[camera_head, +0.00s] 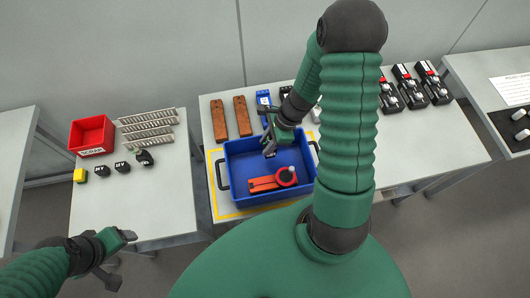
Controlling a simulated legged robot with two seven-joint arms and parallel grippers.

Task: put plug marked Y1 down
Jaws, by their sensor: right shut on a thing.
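My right gripper (269,146) is over the blue tray (247,203), near its back wall, and is shut on a small dark thing. The fingers mostly hide it; I cannot read a Y1 mark on it. Several black plugs with white labels stand on the left table, among them a left one (101,171), a middle one (122,168) and a right one (144,158). Their labels are too small to read surely. My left gripper (120,258) is at the lower left, in front of the left table, with its fingers apart and empty.
An orange and red tool (272,181) lies in the tray. Brown blocks (242,116) stand behind the tray. Black devices (410,87) line the right.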

